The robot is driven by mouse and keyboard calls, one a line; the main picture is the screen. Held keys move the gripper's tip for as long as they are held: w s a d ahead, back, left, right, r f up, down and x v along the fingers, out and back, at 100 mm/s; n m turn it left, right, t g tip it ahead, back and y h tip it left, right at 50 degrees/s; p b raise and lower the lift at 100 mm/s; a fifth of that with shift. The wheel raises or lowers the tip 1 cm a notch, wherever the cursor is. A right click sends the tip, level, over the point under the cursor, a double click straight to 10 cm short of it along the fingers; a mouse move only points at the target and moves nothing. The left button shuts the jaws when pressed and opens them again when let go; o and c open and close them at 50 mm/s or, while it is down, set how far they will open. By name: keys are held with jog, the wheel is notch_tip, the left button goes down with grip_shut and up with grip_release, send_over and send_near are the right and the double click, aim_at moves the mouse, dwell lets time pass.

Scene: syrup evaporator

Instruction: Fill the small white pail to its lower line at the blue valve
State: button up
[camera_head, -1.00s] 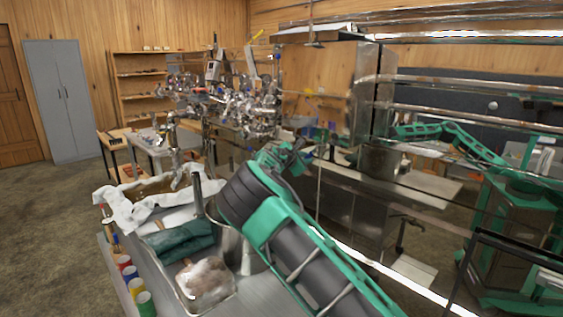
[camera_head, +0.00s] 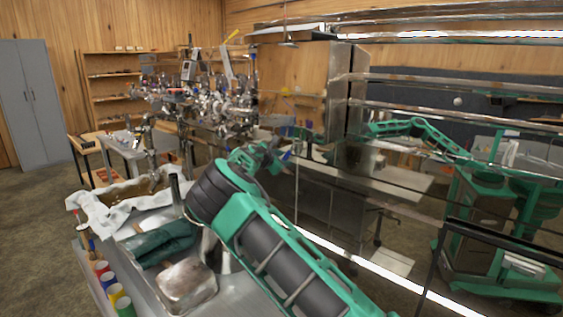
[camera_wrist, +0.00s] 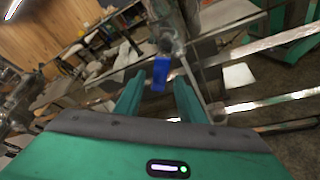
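A blue handle (camera_wrist: 160,73), which looks like the blue valve's, hangs below a metal fitting in the wrist view. My gripper (camera_wrist: 160,90) is open, with its two green fingers on either side of the handle's lower end in the picture; I cannot tell if they touch it. In the head view my gripper (camera_head: 276,148) is beside the shiny steel evaporator (camera_head: 338,90), with a small blue patch near it, mostly hidden by my arm. The small white pail and its lower line are not clearly visible.
A steel bench (camera_head: 150,222) in front holds a dark green cloth (camera_head: 160,243), a metal pan (camera_head: 187,286) and a white cloth (camera_head: 105,215). Several coloured cups (camera_head: 118,292) line its left edge. Shiny panels at right mirror my arm. Open floor lies at left.

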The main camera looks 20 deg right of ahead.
jog(key=shift+s+r, duration=0.1)
jog(key=shift+r, duration=0.1)
jog(key=shift+s+a+r, duration=0.15)
jog(key=shift+a, duration=0.1)
jog(key=v, duration=0.9)
jog(key=shift+s+a, duration=0.25)
jog(key=shift+s, duration=0.05)
